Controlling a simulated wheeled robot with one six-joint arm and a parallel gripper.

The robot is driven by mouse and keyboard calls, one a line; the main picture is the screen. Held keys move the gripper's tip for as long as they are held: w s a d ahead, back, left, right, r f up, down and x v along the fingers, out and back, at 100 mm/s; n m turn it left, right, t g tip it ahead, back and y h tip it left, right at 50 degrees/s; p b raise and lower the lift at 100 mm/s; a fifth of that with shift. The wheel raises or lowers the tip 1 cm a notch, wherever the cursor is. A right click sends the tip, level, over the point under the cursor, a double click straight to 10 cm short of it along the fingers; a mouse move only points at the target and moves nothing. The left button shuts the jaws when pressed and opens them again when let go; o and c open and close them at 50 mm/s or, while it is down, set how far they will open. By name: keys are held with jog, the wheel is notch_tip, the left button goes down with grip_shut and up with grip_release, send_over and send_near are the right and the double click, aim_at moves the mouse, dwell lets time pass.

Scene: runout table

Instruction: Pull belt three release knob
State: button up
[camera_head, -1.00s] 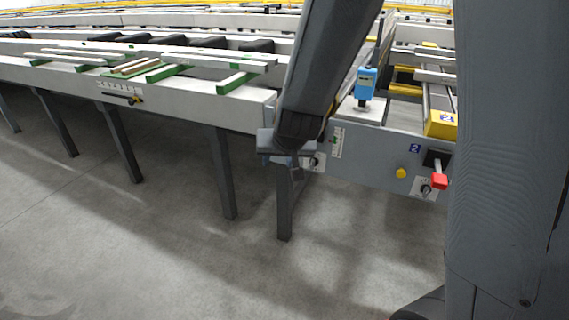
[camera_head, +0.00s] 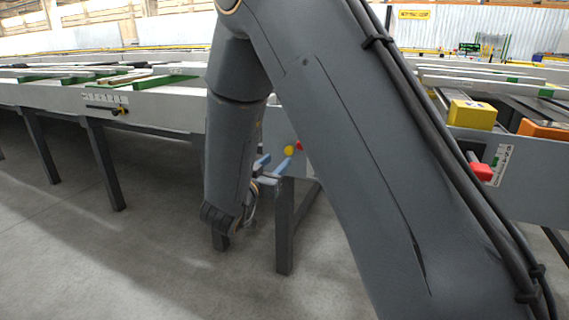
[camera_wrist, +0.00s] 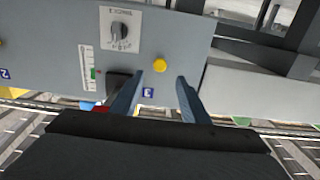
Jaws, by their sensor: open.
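A round yellow knob (camera_wrist: 160,66) sits on a grey end panel (camera_wrist: 185,30) in the wrist view, close to a blue plate (camera_wrist: 148,92) that seems to read 3, seen upside down. A yellow knob also shows in the head view (camera_head: 289,150), just beyond my gripper. My gripper (camera_wrist: 160,88) is open, with its two blue fingers pointing at the panel. The knob appears between the fingertips in the picture, but I see no contact and cannot tell the distance. In the head view my gripper (camera_head: 266,172) is partly hidden by my arm.
A rotary dial (camera_wrist: 120,30) and a dark block (camera_wrist: 118,84) with a red part (camera_wrist: 100,108) are near the knob. Another red handle (camera_head: 481,171) and a yellow box (camera_head: 472,114) are at right. A table leg (camera_head: 285,225) stands below. Floor in front is clear.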

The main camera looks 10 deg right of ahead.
aim_at(288, 151)
jog(key=b+x, duration=0.2)
jog(key=x, duration=0.5)
jog(key=shift+w+d, duration=0.2)
jog(key=shift+w, duration=0.05)
grip_shut()
